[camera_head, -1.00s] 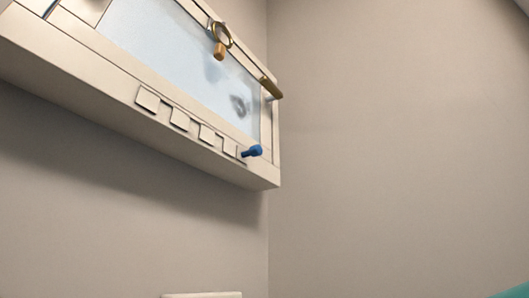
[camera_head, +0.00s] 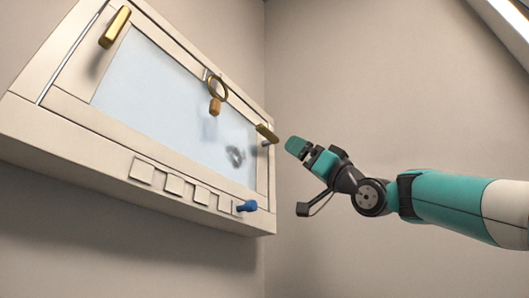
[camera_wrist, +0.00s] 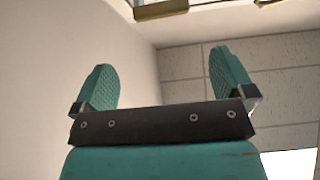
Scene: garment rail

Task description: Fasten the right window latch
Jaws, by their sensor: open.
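The right window latch (camera_head: 266,133) is a brass handle at the right edge of the window frame, tilted in the picture. A second brass latch (camera_head: 115,27) sits at the upper left of the window. My gripper (camera_head: 300,150) is just right of the right latch in the head view, apparently apart from it; the depth between them is hard to judge. In the wrist view my gripper (camera_wrist: 165,78) has its two teal fingers spread with nothing between them. A brass piece (camera_wrist: 161,9) shows beyond them at the top edge; I cannot tell which fitting it is.
A brass ring with a wooden knob (camera_head: 215,104) hangs at the window's top middle. A blue knob (camera_head: 247,206) and several square plates (camera_head: 173,184) line the lower frame. The wall (camera_head: 400,110) right of the window is bare.

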